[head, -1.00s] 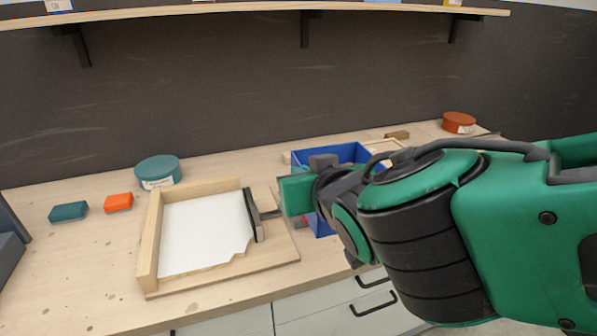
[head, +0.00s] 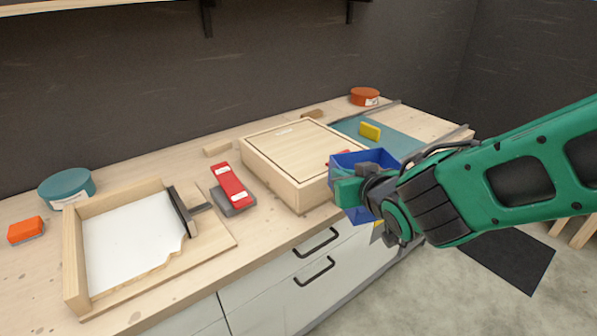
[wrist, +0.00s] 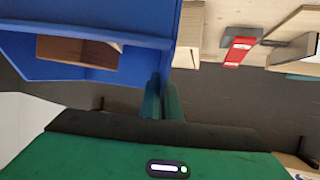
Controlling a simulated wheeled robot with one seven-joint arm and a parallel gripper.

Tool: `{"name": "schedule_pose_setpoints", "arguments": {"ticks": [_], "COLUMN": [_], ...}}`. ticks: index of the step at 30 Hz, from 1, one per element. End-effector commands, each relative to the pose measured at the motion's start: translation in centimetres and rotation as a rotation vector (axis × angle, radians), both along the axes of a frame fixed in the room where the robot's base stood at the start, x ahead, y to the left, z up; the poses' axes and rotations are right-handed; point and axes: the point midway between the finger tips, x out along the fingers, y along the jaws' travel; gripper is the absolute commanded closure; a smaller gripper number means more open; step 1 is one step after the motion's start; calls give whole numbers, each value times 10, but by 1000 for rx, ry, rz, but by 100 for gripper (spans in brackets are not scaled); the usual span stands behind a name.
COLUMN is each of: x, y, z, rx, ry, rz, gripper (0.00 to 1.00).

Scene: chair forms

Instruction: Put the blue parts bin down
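The blue parts bin (head: 365,158) is in the head view, off the front edge of the bench, just right of a wooden box. My gripper (head: 350,190) holds it, and the arm hides part of the bin. In the wrist view the bin (wrist: 90,22) fills the upper left. There my gripper (wrist: 163,100) has its two fingers closed on the bin's wall. A brown shape shows within the bin's outline; I cannot tell whether it is inside. The bin appears clear of the bench top.
The bench carries the lidded wooden box (head: 300,150), a red-topped tool (head: 232,186), a wooden tray with a white sheet (head: 130,240), and round teal (head: 66,186) and orange (head: 365,96) tins. A teal mat (head: 400,140) with a yellow block (head: 370,131) lies behind the bin.

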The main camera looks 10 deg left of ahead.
Motion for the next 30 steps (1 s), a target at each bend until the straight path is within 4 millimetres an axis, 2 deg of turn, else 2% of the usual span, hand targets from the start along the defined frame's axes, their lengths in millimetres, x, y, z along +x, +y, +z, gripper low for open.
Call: {"name": "schedule_pose_setpoints", "arguments": {"ticks": [1, 3, 18, 24, 30], "x": [15, 32, 155, 191, 214], "y": [-21, -46, -222, -278, -315], "z": [-8, -18, -86, -108, -124], "rx": [-3, -1, 4, 2, 1], "ry": [2, 4, 0, -3, -3], "rz": [-35, -74, -347, -427, -481], "gripper": [100, 100, 100, 100, 100]}}
